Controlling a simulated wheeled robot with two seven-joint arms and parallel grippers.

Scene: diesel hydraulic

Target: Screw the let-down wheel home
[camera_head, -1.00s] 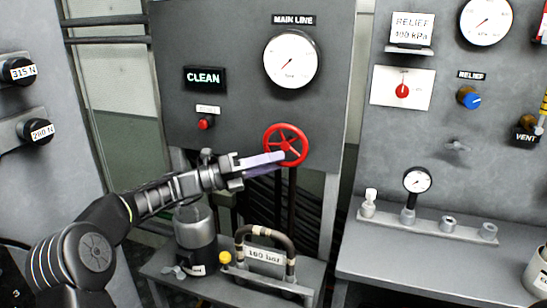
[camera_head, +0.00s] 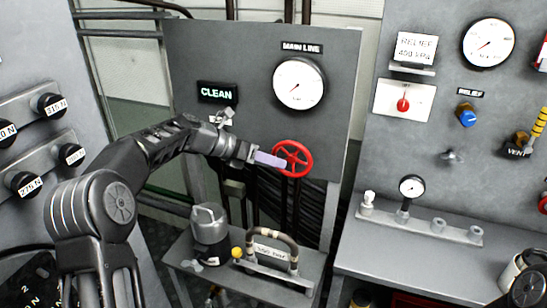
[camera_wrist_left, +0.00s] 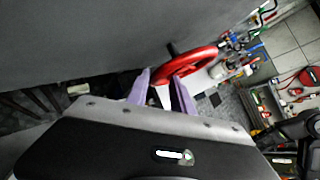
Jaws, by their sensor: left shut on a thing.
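The red spoked wheel (camera_head: 306,160) stands on the grey panel below the MAIN LINE gauge (camera_head: 300,83). My left gripper (camera_head: 284,162) reaches it from the left, its pale violet fingers at the wheel's left rim. In the left wrist view the fingers (camera_wrist_left: 162,88) are some way apart with the red rim (camera_wrist_left: 190,65) between them, so the gripper is shut on the wheel. The exact contact at the fingertips is partly hidden. My right gripper is not in view.
A grey canister (camera_head: 208,235) and a curved handle (camera_head: 274,243) stand on the bench below. The relief panel (camera_head: 433,130) with its bench is at the right.

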